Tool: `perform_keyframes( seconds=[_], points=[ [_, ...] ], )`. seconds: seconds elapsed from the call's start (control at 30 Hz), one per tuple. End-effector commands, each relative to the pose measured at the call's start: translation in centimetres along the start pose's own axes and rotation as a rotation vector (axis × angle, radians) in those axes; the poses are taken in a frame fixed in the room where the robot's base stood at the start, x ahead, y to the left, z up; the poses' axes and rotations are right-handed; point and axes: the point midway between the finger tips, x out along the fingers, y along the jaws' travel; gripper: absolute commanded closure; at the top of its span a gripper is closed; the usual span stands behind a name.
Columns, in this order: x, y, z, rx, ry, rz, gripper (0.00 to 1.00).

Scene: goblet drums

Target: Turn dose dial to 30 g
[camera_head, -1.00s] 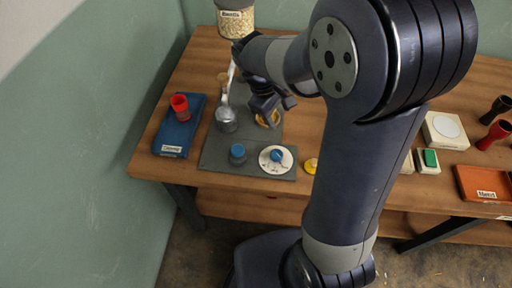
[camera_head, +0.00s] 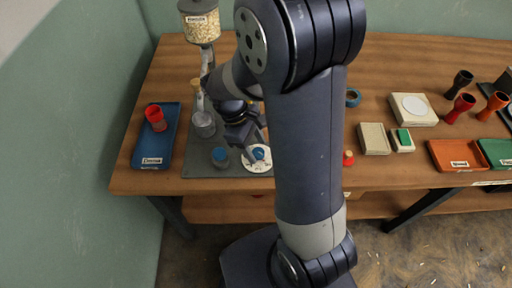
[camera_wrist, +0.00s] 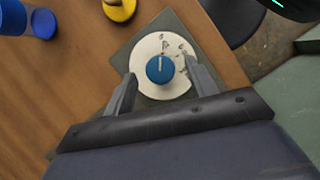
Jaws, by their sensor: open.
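The dose dial is a blue knob (camera_head: 259,153) on a round white plate (camera_head: 258,167), at the front right corner of a grey base (camera_head: 200,171). In the wrist view the knob (camera_wrist: 160,70) carries a pale pointer line directed up at the plate's printed marks, too small to read. My gripper (camera_wrist: 160,76) is open, with one finger to each side of the knob, over the white plate. I see no finger touching the knob. In the head view my gripper (camera_head: 247,146) is just above and left of the dial, partly hiding the plate.
A blue button (camera_head: 220,157) stands left of the dial, near a metal spout (camera_head: 203,124) and a grain hopper (camera_head: 201,24). A blue tray (camera_head: 156,140) holds a red cup (camera_head: 156,119). A red and yellow piece (camera_head: 348,158) lies to the right. The table's front edge is close.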

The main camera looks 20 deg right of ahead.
Motion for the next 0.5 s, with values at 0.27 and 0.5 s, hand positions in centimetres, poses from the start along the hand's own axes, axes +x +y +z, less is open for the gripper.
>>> perform_keyframes(
  seconds=[0.27, 0.5],
  points=[
    [1.17, 0.00, 0.00, 0.000, 0.001, 0.001, 0.46],
    [1.15, 0.00, 0.01, 0.000, 0.001, 0.001, 0.53]
  ],
)
